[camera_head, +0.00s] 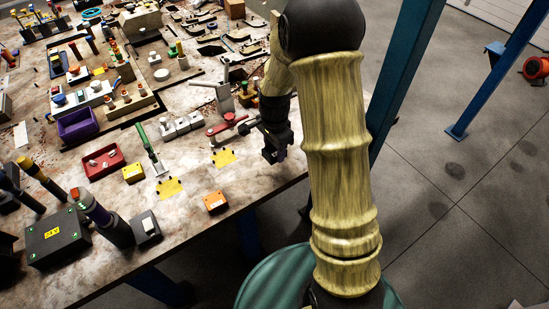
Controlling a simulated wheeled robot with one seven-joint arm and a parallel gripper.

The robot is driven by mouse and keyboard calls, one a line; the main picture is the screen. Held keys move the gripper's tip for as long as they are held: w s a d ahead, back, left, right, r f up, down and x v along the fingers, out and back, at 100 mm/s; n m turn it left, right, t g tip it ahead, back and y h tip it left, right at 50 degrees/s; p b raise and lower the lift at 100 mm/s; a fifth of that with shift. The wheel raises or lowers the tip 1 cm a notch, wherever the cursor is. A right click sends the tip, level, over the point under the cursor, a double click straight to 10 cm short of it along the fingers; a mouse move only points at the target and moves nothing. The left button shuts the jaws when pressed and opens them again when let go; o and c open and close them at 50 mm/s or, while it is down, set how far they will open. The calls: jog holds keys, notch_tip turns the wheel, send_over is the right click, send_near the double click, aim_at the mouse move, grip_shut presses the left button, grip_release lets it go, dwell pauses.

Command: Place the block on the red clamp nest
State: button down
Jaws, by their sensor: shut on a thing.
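My gripper (274,154) is black and points down over the right edge of the bench. It is shut on a small dark thing that I take to be the block; the block's outline merges with the fingers. The red clamp (226,126) lies on the bench just left of my gripper. In front of it is a yellow patch with small dark corner pieces, which I take to be the red clamp nest (222,157). The nest looks empty and lies left of my gripper, apart from it.
A green-handled clamp (149,148) has a similar yellow patch (170,188). An orange block (215,202), a yellow block (133,173) and a red tray (103,162) sit nearby. A grey upright fixture (223,99) stands behind the red clamp. A blue post (402,75) rises at right.

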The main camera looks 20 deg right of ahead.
jog(key=shift+r, duration=0.75)
jog(key=p, duration=0.1)
jog(key=n+p, duration=0.1)
jog(key=shift+w+r+n+p, duration=0.15)
jog(key=shift+w+n+p, duration=0.05)
jog(key=shift+n+p, duration=0.1)
jog(key=n+p, duration=0.2)
jog(key=p, duration=0.1)
jog(key=shift+w, duration=0.2)
jog(key=n+p, duration=0.3)
jog(key=shift+f+p, duration=0.3)
jog(key=n+p, duration=0.4)
jog(key=shift+s+f+p, duration=0.15)
jog(key=shift+f+p, duration=0.25)
jog(key=shift+s+a+f+n+p, duration=0.1)
jog(key=shift+f+n+p, duration=0.1)
jog(key=shift+n+p, duration=0.4)
jog(key=shift+s+f+n+p, duration=0.1)
jog(key=shift+f+n+p, duration=0.05)
jog(key=shift+n+p, duration=0.4)
jog(key=shift+f+n, duration=0.35)
jog(key=shift+n, duration=0.1)
